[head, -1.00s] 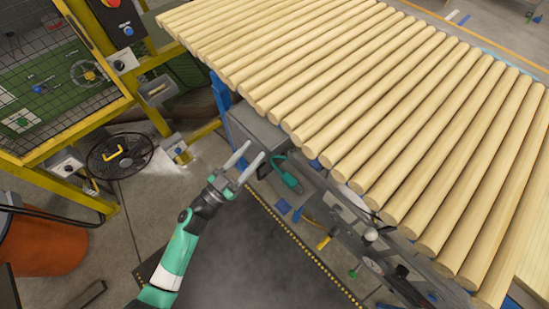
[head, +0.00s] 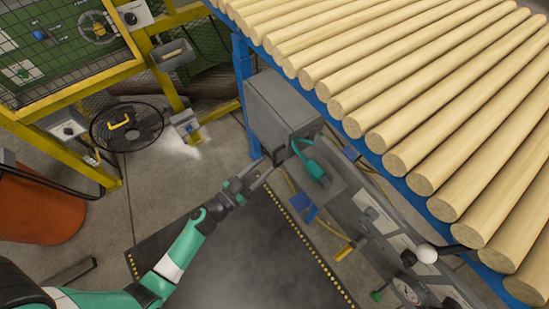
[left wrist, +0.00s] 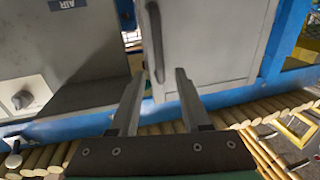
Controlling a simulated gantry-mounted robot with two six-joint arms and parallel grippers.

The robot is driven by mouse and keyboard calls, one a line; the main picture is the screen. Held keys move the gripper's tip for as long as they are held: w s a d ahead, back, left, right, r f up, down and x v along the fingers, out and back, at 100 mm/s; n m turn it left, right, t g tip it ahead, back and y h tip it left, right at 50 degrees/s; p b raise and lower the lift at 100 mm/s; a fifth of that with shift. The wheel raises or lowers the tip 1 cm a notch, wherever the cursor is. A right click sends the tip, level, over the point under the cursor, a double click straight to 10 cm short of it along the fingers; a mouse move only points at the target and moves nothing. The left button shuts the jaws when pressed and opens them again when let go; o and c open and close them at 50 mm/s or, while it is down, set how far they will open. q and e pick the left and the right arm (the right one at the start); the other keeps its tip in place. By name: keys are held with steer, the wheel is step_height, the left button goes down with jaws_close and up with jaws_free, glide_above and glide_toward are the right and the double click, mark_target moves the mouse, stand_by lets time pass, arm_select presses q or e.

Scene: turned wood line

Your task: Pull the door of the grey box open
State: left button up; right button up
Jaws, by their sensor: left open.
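The grey box (head: 283,106) hangs at the near left corner of the blue-framed roller table, below the rods. Its door (left wrist: 215,45) looks closed in the left wrist view and carries a dark upright bar handle (left wrist: 154,48) near its left edge. My left gripper (head: 261,172) is at the box's lower front, open. In the left wrist view its two fingertips (left wrist: 160,73) point towards the handle, which lies between them in the picture. I cannot tell whether they touch it, and I see nothing held. My right gripper is not in view.
Pale wood rods (head: 400,80) cover the table (head: 243,75) above the box. A teal handheld tool (head: 308,160) sits close right of the box. A grey panel with a knob (left wrist: 22,98) is left of the door. A fan (head: 126,127) stands left; a dark mat (head: 235,265) lies below.

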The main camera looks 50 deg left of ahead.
mark_target(275, 156)
arm_select(q)
steer(key=w+b, duration=0.1)
steer(key=w, duration=0.5)
steer(key=shift+a, duration=0.15)
jaws_close()
stand_by(1.1)
